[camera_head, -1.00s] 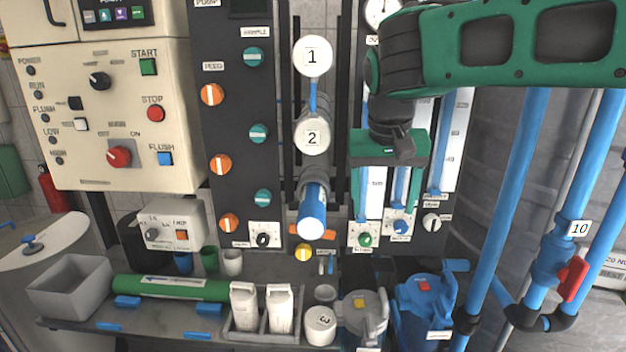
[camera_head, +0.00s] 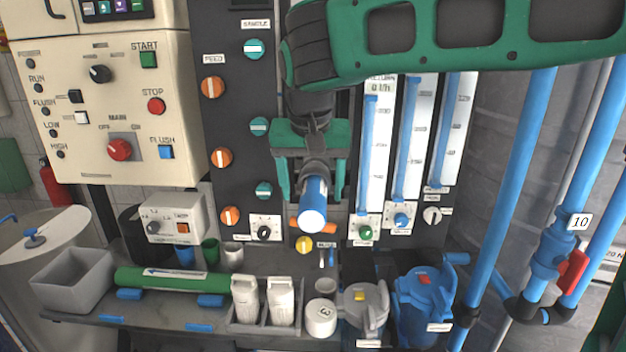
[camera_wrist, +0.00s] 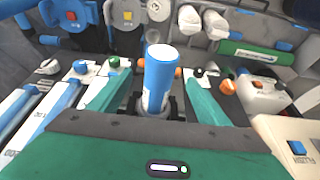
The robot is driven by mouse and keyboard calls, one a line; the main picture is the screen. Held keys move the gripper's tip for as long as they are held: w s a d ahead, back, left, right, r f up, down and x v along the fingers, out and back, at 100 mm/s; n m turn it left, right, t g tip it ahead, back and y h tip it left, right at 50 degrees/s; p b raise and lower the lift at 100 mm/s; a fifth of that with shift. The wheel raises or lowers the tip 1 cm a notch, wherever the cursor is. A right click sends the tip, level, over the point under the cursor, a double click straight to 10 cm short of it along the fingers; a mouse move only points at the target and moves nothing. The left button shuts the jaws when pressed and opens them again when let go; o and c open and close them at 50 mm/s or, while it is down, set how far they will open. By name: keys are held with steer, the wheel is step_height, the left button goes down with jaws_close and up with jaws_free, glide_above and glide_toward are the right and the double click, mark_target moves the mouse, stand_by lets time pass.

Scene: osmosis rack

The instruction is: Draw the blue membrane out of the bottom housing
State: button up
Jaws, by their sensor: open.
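The blue membrane (camera_head: 313,205) sticks out of the grey bottom housing (camera_head: 315,172), its pale round end facing outward and down. My gripper (camera_head: 311,198) is over it, one green finger on each side of the membrane. The wrist view shows the blue membrane (camera_wrist: 160,75) upright between my gripper's open fingers (camera_wrist: 158,90), with gaps on both sides. The fingers do not appear to touch it. My gripper and arm hide the caps of the housings above.
Orange and teal valve knobs (camera_head: 221,157) line the black panel at left. Flow tubes (camera_head: 409,140) stand close at right. Below, the bench holds a green cylinder (camera_head: 172,281), white bottles (camera_head: 281,304), a grey filter bowl (camera_head: 366,310) and a blue one (camera_head: 423,295).

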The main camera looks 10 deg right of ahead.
mark_target(312, 202)
steer(key=shift+x, duration=3.75)
steer(key=c, duration=1.4)
steer(key=shift+s, duration=0.1)
steer(key=shift+c, duration=0.2)
